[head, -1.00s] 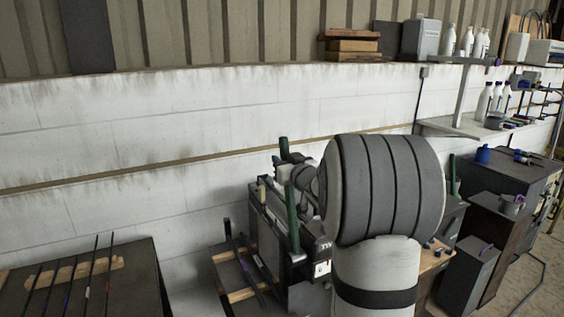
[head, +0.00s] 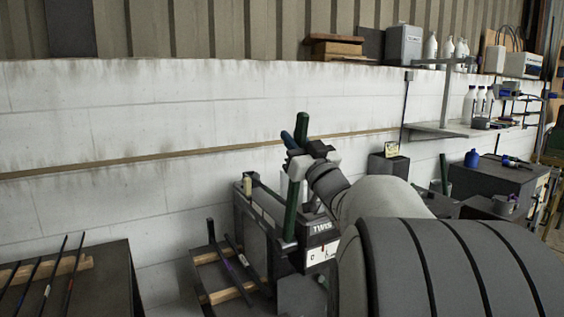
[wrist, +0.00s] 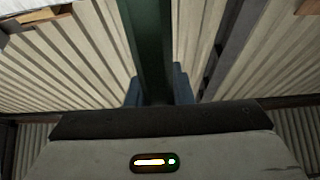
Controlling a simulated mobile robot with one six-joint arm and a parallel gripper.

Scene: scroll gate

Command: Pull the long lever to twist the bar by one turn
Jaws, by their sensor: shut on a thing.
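The long green lever (head: 291,207) stands steeply at the front of the dark twisting machine (head: 320,230), its top leaning slightly right. My gripper (head: 296,146) is shut on the lever's upper part, and the lever's tip shows above it. In the wrist view the green lever (wrist: 147,45) runs up between my gripper's two blue fingers (wrist: 158,92). The bar in the machine cannot be made out clearly. My arm hides the machine's right side.
Several dark rods (head: 45,280) lie on wooden strips on a table at the lower left. Other rods (head: 236,262) lie beside the machine. A white block wall (head: 120,130) stands close behind. A shelf (head: 435,130) and dark cabinets (head: 505,180) are at the right.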

